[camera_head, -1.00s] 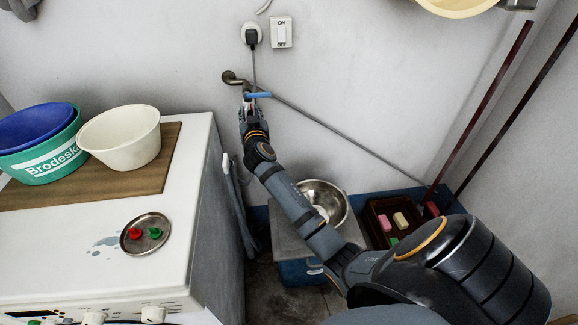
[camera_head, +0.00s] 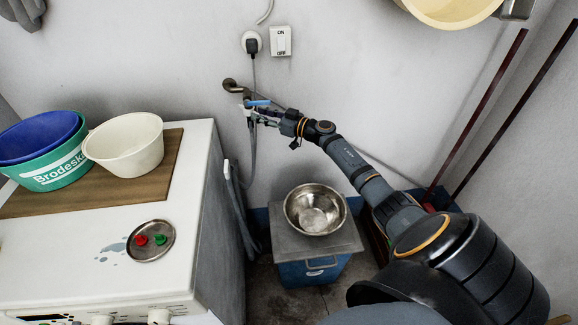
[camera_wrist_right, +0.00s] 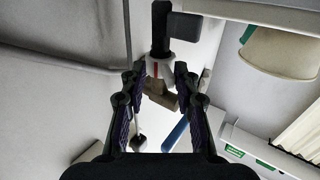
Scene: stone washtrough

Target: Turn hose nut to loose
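The wall tap (camera_head: 233,86) has a blue lever (camera_head: 259,103), which also shows in the right wrist view (camera_wrist_right: 175,135). A grey hose (camera_head: 252,150) hangs below the tap. In the right wrist view the white hose nut (camera_wrist_right: 159,69) with a red mark sits between a black fitting (camera_wrist_right: 160,30) and the brownish tap body (camera_wrist_right: 160,97). My right gripper (camera_wrist_right: 157,77) is open, with one finger on each side of the nut. I cannot tell whether either finger touches it. In the head view the right gripper (camera_head: 264,116) reaches the tap from the right. My left gripper is not in view.
A white washing machine (camera_head: 95,240) with bowls and a small metal dish (camera_head: 150,250) stands left. A metal bowl (camera_head: 315,210) sits on a grey lid over a blue box (camera_head: 310,272) below my arm. A switch (camera_head: 281,41) and plug (camera_head: 251,42) are above the tap.

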